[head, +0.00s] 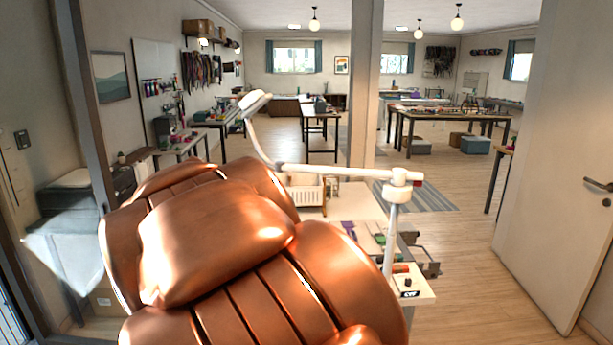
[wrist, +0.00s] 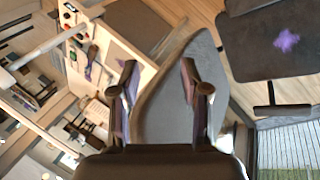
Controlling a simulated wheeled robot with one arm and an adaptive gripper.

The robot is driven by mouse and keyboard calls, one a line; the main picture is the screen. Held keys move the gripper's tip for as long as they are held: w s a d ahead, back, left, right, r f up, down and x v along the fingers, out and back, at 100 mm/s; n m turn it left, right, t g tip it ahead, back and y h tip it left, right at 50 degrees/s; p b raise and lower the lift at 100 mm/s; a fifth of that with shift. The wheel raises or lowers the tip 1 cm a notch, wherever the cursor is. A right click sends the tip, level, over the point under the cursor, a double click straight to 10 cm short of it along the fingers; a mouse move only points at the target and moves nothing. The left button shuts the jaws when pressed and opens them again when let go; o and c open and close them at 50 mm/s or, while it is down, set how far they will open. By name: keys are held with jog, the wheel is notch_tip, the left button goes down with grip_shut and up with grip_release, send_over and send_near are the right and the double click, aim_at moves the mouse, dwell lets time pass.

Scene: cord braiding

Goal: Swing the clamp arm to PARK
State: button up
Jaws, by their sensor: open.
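A white jointed arm (head: 325,171) reaches left from the top of a white post (head: 390,240) at the right of the bench. Its far part slants up to a pale head near the centre left. I cannot tell for sure that this is the clamp arm, and no PARK mark is readable. A white bar (wrist: 42,48) shows at the upper left of the wrist view. My gripper (wrist: 158,75) is open, its two fingers apart, over or in front of a grey padded shape (wrist: 170,100). Nothing is held. My gripper is not seen in the head view.
A large brown padded leather seat (head: 215,220) fills the head view's foreground and hides part of the bench (head: 345,205). A white basket (head: 306,190) stands on the bench. An open white door (head: 555,150) is at the right. Floor (head: 465,260) is clear before it.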

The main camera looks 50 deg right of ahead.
jog(key=w+d+r+m+h+b, duration=0.1)
jog(key=w+d+r+h, duration=0.25)
jog(key=d, duration=0.55)
jog(key=w+d+r+h+b, duration=0.2)
jog(key=w+d+r, duration=0.15)
jog(key=d, duration=0.55)
jog(key=n+t+h+b, duration=0.1)
jog(key=n+h+b, duration=0.35)
jog(key=h, duration=0.25)
send_near(312, 171)
jog(key=d, duration=0.4)
jog(key=shift+d+h, duration=0.1)
jog(key=shift+h, duration=0.15)
jog(key=shift+d+f+p, duration=0.15)
jog(key=shift+d+p, duration=1.05)
jog(key=shift+d, duration=2.45)
jog(key=shift+c, duration=0.3)
grip_shut()
